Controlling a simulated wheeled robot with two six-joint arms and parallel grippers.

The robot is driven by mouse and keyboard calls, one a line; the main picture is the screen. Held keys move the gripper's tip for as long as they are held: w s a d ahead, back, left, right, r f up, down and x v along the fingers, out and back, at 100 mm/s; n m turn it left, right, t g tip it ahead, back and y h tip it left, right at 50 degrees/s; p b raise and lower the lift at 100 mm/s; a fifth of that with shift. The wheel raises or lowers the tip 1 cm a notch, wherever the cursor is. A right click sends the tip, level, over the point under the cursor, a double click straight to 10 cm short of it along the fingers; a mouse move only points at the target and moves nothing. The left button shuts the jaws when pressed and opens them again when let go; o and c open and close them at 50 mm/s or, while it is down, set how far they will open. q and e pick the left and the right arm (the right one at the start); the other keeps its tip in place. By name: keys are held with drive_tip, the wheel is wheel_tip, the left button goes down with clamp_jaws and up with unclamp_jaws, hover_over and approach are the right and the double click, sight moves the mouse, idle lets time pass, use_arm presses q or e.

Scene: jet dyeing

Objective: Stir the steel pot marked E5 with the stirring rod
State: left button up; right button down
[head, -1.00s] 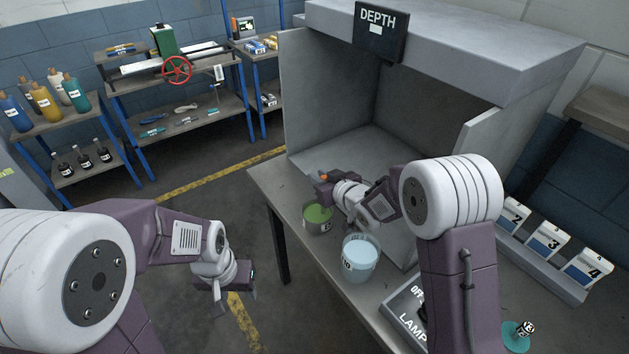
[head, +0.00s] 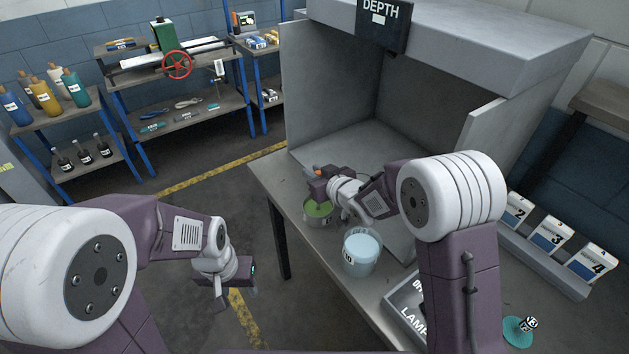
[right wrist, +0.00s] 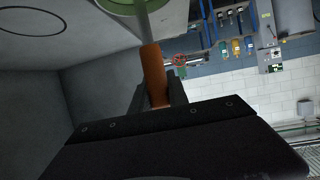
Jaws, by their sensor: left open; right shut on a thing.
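The steel pot (head: 317,220) with green liquid stands on the bench in front of the grey booth; its label is not readable now. My right gripper (head: 319,186) is over the pot, shut on the stirring rod, whose orange handle end (head: 320,171) sticks up. In the right wrist view the orange handle (right wrist: 153,75) sits between the fingers and the grey shaft runs toward the green pot (right wrist: 125,4). I cannot tell how deep the rod's tip is. My left gripper (head: 244,271) is open and empty, off the bench's left side.
A pail of pale blue liquid (head: 361,254) stands close to the pot, nearer me. A lamp switch box (head: 409,303) and a teal disc (head: 517,331) lie further right. Booth walls (head: 460,150) enclose the back. Shelves (head: 185,115) stand at the far left.

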drive_tip(key=shift+r, duration=0.1)
wheel_tip(320, 180, up, 8)
drive_tip(key=p, duration=0.6)
drive_tip(key=shift+p, duration=0.35)
